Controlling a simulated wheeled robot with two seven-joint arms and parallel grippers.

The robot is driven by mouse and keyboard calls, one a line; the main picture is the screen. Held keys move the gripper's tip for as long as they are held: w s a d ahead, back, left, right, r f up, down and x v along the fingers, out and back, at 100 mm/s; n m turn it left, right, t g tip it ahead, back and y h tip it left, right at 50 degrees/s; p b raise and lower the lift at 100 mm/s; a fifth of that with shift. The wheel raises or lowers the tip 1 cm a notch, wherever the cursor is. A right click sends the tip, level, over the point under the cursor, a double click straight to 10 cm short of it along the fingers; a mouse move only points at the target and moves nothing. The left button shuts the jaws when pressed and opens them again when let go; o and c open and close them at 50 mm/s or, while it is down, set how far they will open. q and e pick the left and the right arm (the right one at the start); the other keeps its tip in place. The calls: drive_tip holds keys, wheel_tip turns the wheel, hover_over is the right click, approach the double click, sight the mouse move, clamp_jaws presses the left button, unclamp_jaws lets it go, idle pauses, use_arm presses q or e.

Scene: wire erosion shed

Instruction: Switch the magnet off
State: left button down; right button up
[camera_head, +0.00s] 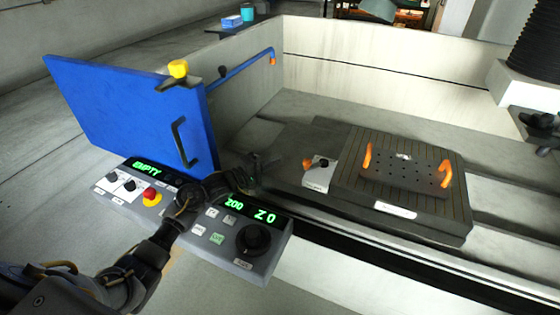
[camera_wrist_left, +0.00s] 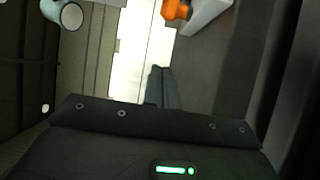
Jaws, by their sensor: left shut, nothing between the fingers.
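The magnet is a dark, finely slotted block (camera_head: 345,200) on the machine bed. At its left end is a white switch plate (camera_head: 318,178) with a dark knob and a small orange lever tip (camera_head: 307,164). My left gripper (camera_head: 262,168) is shut and empty, left of the switch plate and apart from it, above the console's far edge. In the left wrist view the closed fingers (camera_wrist_left: 160,88) point toward an orange part (camera_wrist_left: 176,9) beside a pale block (camera_wrist_left: 205,14). My right gripper is out of view.
A drilled plate (camera_head: 405,175) with two orange handles lies on the magnet. A control console (camera_head: 265,262) with green displays sits below my left arm. A blue door (camera_head: 130,105) stands open at the left. Pale tank walls (camera_head: 390,75) enclose the bed.

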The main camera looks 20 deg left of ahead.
sight(316, 162)
use_arm(q)
drive_tip(key=x, duration=0.8)
drive_tip(key=shift+w+r+p, duration=0.1)
drive_tip(key=shift+w+p, duration=0.05)
drive_tip(key=shift+p, duration=0.15)
drive_tip(key=shift+s+d+p, duration=0.95)
drive_tip(key=shift+s+d, duration=0.4)
drive_tip(key=shift+s, duration=0.1)
